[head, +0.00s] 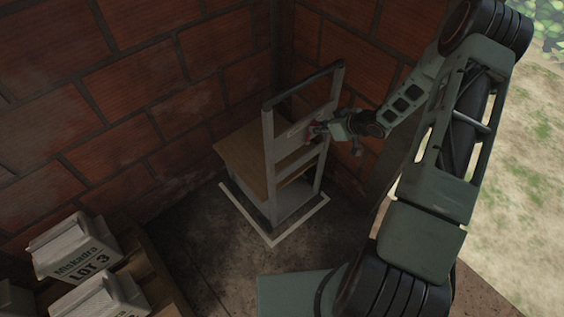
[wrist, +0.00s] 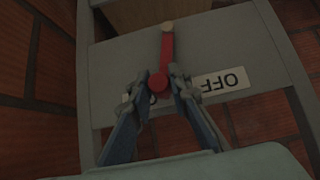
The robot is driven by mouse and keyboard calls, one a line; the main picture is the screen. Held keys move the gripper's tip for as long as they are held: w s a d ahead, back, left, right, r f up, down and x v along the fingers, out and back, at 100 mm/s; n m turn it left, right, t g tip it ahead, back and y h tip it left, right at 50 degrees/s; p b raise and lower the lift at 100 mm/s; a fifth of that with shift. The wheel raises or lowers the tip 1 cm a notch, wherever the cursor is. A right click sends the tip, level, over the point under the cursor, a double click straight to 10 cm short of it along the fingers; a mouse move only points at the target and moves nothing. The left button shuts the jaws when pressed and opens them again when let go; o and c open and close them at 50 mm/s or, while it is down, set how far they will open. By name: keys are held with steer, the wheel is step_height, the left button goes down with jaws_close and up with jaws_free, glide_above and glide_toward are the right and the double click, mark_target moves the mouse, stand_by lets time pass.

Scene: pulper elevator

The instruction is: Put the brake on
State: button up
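The brake lever (wrist: 167,50) is a red bar with a pale tip at its upper end and a round red knob-like part at its lower end. It is on a grey crosspiece (wrist: 112,65) of the frame. My gripper (wrist: 159,76) has its fingertips on either side of the round red part; whether they press on it is not clear. An upside-down "OFF" label (wrist: 221,84) is to the right; a second label is mostly hidden behind the left finger. In the head view, my gripper (head: 324,130) is at the frame and the lever is barely visible.
The grey upright frame (head: 269,160) belongs to a platform scale or cart with a wooden board (head: 243,156), set in a brick corner inside a white floor outline (head: 245,213). Concrete floor between is clear.

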steer(key=shift+w+d, duration=0.15)
steer(key=shift+d, duration=0.05)
steer(key=shift+w+d+f+p, duration=0.25)
steer(key=shift+w+d+f, duration=0.1)
steer(key=shift+d, duration=0.2)
steer(key=shift+w+d+f+p, duration=0.2)
steer(key=shift+w+d+f, duration=0.1)
steer(key=shift+d, duration=0.2)
steer(key=o, duration=0.7)
steer(key=shift+w+d+f, duration=0.1)
steer(key=shift+f, duration=0.05)
